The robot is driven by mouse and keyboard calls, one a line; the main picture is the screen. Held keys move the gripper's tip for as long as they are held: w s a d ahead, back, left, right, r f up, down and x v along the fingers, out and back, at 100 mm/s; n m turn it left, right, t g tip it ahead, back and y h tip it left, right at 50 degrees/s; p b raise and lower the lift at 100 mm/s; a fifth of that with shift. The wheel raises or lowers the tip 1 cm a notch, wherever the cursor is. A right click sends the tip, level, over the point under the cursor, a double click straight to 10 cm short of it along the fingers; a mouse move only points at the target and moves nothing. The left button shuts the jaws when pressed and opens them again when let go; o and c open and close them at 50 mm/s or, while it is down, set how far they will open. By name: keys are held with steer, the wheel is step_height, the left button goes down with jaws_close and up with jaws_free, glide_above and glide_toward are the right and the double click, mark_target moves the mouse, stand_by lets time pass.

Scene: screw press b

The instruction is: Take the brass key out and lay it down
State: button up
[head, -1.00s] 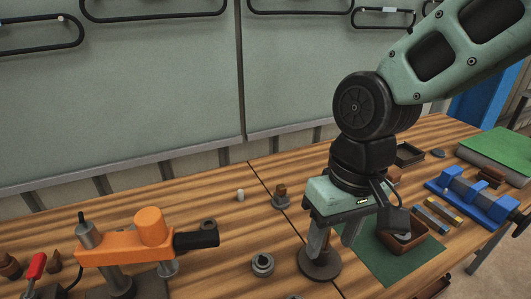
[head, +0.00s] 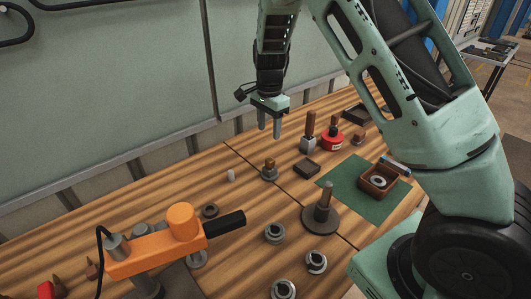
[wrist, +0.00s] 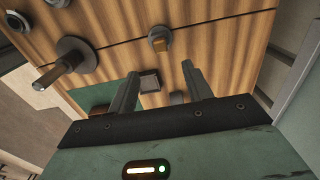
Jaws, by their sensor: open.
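A short brass-brown block, which looks like the brass key (head: 269,162), stands upright in a small round grey holder (head: 269,175) on the bench. The wrist view shows the block (wrist: 161,46) and its holder (wrist: 158,32) ahead of my fingers. My gripper (head: 269,126) is open and empty, pointing down, raised above the back of the bench. In the wrist view its fingers (wrist: 160,74) are spread wide with a clear gap. The gripper is apart from the block. How deep the block sits in the holder is hidden.
A spindle on a round base (head: 322,215) stands in front. A green mat (head: 340,200) carries a wooden box (head: 366,188) with a ring. Several grey collars, an orange press (head: 155,252), a small dark tray (head: 306,169) and a red pot (head: 331,141) stand around. A wall borders the back.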

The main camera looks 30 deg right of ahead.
mark_target(269, 160)
step_height(269, 160, down, 13)
steer(key=shift+f+p, duration=0.2)
steer(key=shift+p, duration=0.9)
jaws_close()
